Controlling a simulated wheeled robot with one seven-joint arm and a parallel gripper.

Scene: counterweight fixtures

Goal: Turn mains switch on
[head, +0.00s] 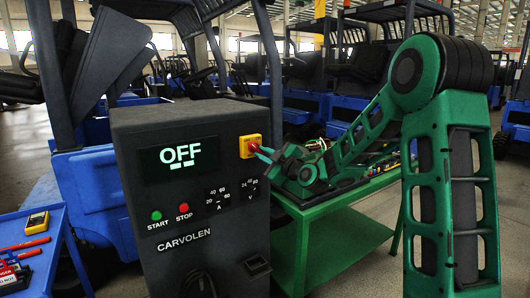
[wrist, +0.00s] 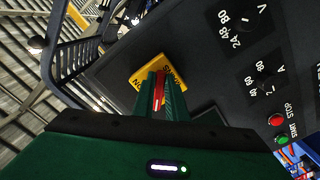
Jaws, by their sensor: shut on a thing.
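The dark grey CARVOLEN charger cabinet (head: 215,262) stands at centre in the head view. Its screen (head: 180,155) reads OFF. The mains switch is a red handle (head: 244,148) on a yellow plate (head: 251,140), at the upper right of the front panel. In the wrist view the yellow plate (wrist: 141,76) carries lettering, partly covered, with "ON" on its left side. My gripper (head: 262,153) reaches in from the right. In the wrist view its two green fingers are shut on the red handle (wrist: 158,92), one on each side of it. The fingers hide part of the handle and plate.
Green START button (head: 156,215), red STOP button (head: 183,208) and two dials (head: 218,200) sit lower on the panel. A green table (head: 335,235) stands right of the cabinet under my arm. A blue cart (head: 40,245) with tools is at left. Blue vehicles fill the background.

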